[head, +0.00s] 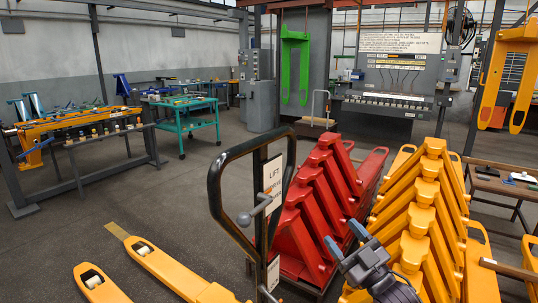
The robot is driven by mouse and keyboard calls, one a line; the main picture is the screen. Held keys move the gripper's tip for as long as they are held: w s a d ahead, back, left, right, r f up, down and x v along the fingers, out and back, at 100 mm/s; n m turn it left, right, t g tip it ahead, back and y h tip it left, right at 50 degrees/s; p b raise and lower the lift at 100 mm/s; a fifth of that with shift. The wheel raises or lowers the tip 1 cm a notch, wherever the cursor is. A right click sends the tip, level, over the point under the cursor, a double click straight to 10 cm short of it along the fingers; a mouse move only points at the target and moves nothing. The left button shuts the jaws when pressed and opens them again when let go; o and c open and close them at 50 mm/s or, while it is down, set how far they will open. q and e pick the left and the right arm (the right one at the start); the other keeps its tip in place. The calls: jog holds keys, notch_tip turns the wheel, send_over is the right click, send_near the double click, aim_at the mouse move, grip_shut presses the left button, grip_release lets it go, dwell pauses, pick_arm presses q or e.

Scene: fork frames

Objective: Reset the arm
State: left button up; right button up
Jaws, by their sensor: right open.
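My right gripper (342,233) shows at the lower right of the head view, on a dark arm that comes up from the bottom edge. Its two blue-tipped fingers are spread apart, with nothing seen between them. It appears in front of the red stacked frames (322,190) and the yellow stacked frames (425,195). I cannot tell how far it is from them. My left gripper is not in view.
A dark looped handle (216,200) with a LIFT label stands at the centre front. Yellow forks (165,267) lie low at the left front. A teal workbench (185,122) and a rack of orange parts (75,130) stand further left. Grey floor between them is open.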

jog(key=s+d+f+m+g+h, duration=0.2)
jog(key=s+d+f+m+h, duration=0.15)
jog(key=s+f, duration=0.35)
jog(key=s+d+f+m+g+h, duration=0.2)
jog(key=s+f+h, duration=0.2)
jog(key=f, duration=0.4)
jog(key=s+d+f+m+g+h, duration=0.1)
jog(key=s+d+f+m+h, duration=0.2)
jog(key=s+f, duration=0.4)
jog(key=s+d+f+m+g+h, duration=0.1)
jog(key=s+f, duration=0.3)
jog(key=s, duration=0.3)
jog(key=s+d+f+m+g+h+b, duration=0.1)
jog(key=s+f+g+h, duration=0.1)
jog(key=s+f, duration=0.3)
jog(key=shift+s, duration=0.9)
jog(key=shift+d+f, duration=0.1)
jog(key=shift+f, duration=0.05)
